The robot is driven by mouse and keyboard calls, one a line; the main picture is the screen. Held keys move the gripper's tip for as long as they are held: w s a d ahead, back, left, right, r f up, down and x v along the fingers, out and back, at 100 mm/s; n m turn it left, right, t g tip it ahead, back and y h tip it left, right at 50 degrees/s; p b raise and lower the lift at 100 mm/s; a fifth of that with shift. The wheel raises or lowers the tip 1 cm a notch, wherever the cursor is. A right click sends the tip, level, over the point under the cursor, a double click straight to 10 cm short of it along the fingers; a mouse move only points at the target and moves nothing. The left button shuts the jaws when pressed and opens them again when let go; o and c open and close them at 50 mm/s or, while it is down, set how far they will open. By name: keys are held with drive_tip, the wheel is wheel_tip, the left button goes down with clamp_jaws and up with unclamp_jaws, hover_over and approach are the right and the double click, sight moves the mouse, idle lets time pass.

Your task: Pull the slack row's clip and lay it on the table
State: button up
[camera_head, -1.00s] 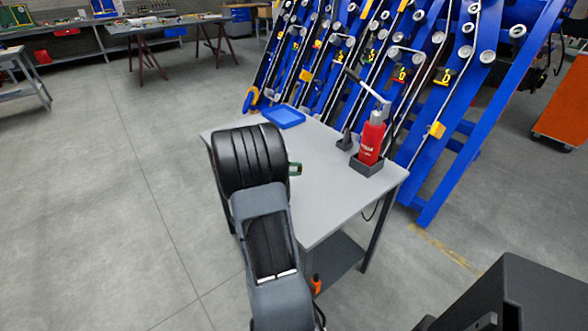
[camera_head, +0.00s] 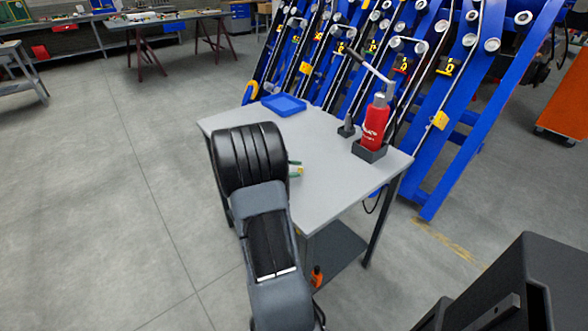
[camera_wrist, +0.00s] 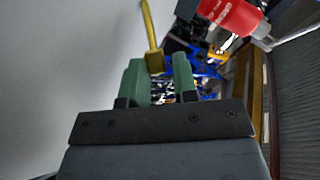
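My gripper (camera_wrist: 161,70) has two green fingers with a visible gap between them. A yellow clip (camera_wrist: 149,30) with a long thin stem and a blocky end shows at the fingertips in the wrist view. The block is close to the left finger, and background shows between it and the right finger. The clip is seen against the grey table (camera_head: 335,200); I cannot tell whether it rests on the top. In the body view my gripper (camera_head: 296,169) is low over the table's left part, partly hidden by my arm, with a yellow bit between green fingers.
A blue tray (camera_head: 284,105) lies at the table's back left. A red bottle (camera_head: 375,122) stands in a dark holder at the back right, also in the wrist view (camera_wrist: 232,14). Blue chassis rows with yellow pieces (camera_head: 440,120) rise behind. The table's middle is clear.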

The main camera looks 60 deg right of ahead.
drive_tip(key=o, duration=0.4)
drive_tip(key=shift+c, duration=0.2)
drive_tip(key=p+v, duration=0.1)
drive_tip(key=v, duration=1.2)
drive_tip(key=shift+w+a+r+p, duration=0.15)
drive_tip(key=shift+w+a+p, duration=0.05)
drive_tip(key=shift+a+p, duration=0.1)
